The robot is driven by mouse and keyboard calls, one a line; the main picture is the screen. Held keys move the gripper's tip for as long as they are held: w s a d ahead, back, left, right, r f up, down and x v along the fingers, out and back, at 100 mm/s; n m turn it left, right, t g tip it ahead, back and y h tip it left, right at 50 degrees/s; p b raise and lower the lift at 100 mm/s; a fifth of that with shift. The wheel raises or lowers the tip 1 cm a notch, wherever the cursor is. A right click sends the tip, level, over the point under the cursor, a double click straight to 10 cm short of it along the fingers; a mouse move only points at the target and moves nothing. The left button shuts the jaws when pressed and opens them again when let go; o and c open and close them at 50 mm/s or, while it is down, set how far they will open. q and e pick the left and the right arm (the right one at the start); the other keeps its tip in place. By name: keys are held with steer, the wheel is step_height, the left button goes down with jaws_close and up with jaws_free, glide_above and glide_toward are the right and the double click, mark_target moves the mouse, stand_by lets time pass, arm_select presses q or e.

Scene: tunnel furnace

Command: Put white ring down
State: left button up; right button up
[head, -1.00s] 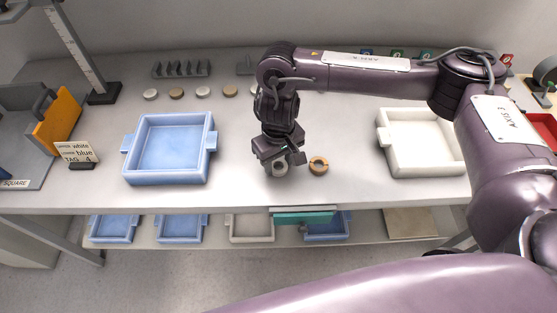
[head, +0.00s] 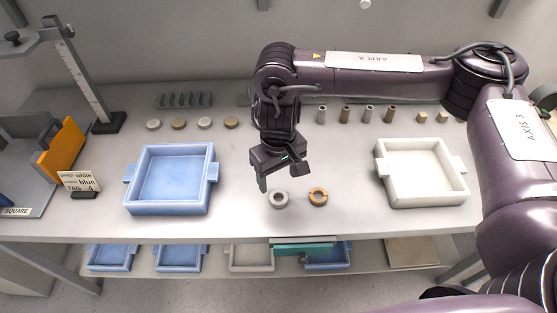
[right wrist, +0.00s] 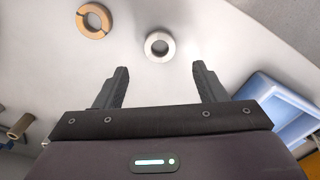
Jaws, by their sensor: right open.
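The white ring (head: 278,199) lies flat on the table near its front edge. It also shows in the right wrist view (right wrist: 160,46), ahead of the fingertips and between their lines. A tan ring (head: 318,197) with a dark split lies just to its right, apart from it, and also shows in the right wrist view (right wrist: 95,20). My right gripper (head: 283,178) is open and empty, above and behind the white ring and clear of it; its two fingers also show in the right wrist view (right wrist: 160,80). My left gripper is not in view.
A blue tray (head: 130,208) stands at left and a white tray (head: 425,201) at right. Several discs (head: 179,124) and small cylinders (head: 345,114) line the back. A sign (head: 78,181) stands left. The shelf below holds more trays. The table between the two trays is mostly clear.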

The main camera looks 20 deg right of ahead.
step_height(320, 180, up, 5)
steer(key=shift+f, duration=0.1)
stand_by(0.7)
